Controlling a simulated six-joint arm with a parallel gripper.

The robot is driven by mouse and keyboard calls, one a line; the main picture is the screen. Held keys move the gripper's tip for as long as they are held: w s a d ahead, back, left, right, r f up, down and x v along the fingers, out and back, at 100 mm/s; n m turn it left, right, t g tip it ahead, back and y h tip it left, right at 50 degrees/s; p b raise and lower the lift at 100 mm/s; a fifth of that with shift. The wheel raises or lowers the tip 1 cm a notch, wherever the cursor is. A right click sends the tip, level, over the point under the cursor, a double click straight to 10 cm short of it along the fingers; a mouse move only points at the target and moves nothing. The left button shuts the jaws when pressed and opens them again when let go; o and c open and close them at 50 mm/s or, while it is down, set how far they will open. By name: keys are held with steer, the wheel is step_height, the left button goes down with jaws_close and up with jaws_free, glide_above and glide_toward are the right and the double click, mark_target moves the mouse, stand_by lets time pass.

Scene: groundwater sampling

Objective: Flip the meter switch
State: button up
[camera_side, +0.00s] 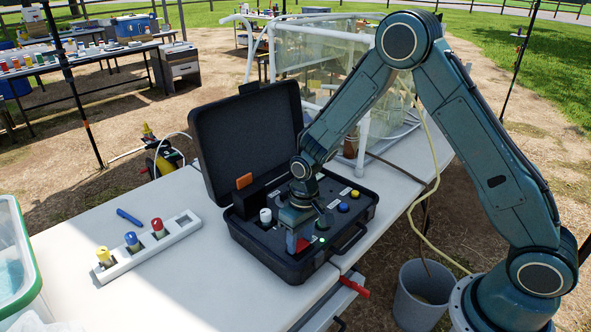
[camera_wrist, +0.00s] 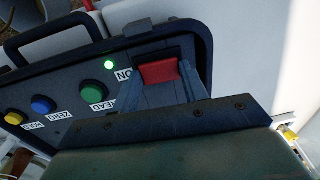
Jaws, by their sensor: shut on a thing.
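The meter is a black open case (camera_side: 285,262) on the white table, with a panel of buttons. Its red switch (camera_wrist: 158,72) sits at the panel's corner by the "ON" label in the wrist view, and a bit of red (camera_side: 302,245) shows below my gripper in the side view. A small green light (camera_wrist: 109,65) glows beside the label. My gripper (camera_wrist: 160,82) points down at the panel, one finger on each side of the red switch, shut on it. In the side view my gripper (camera_side: 297,222) hides part of the panel.
Green (camera_wrist: 92,92), blue (camera_wrist: 41,104) and yellow (camera_wrist: 14,117) buttons line the panel. The raised lid (camera_side: 245,135) stands behind my gripper. A white rack (camera_side: 180,233) of capped vials, a blue pen (camera_side: 130,217) and a clear bin (camera_side: 18,265) are left. A bucket (camera_side: 420,300) stands right.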

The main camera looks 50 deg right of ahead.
mark_target(303, 242)
steer(key=o, duration=1)
steer(key=shift+r, duration=0.15)
steer(key=r, duration=0.9)
steer(key=d+r, duration=0.1)
steer(key=r, duration=0.3)
steer(key=shift+r, duration=0.25)
